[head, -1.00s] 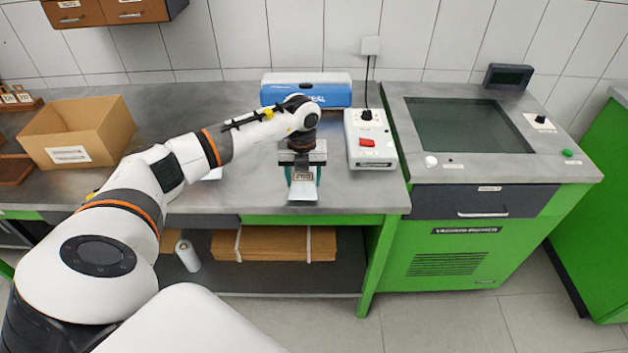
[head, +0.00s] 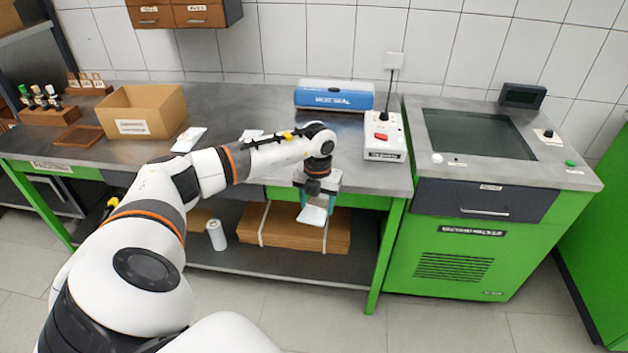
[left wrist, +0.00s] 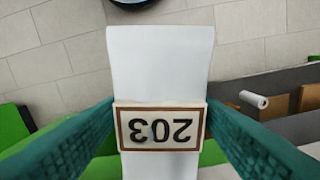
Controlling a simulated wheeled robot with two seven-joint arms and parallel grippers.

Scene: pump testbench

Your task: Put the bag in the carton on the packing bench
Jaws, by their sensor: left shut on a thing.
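The bag is white with a label reading 203. It shows in the left wrist view (left wrist: 160,70) and, small, in the head view (head: 313,215). My left gripper (head: 316,196) is shut on the bag, its two teal fingers (left wrist: 160,135) on either side of the label. It holds the bag in front of the bench's front edge, with the lower shelf behind it. The open brown carton (head: 132,128) stands on the packing bench (head: 230,105) to the left, its flaps not visible and its inside partly hidden. My right gripper is not in view.
Flat white items (head: 188,139) lie right of the carton. A brown tray (head: 79,137) and a rack of bottles (head: 47,115) stand left of it. A blue box (head: 334,95) and a white control box (head: 384,140) stand at the bench's right. Folded cardboard (head: 290,228) lies on the lower shelf.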

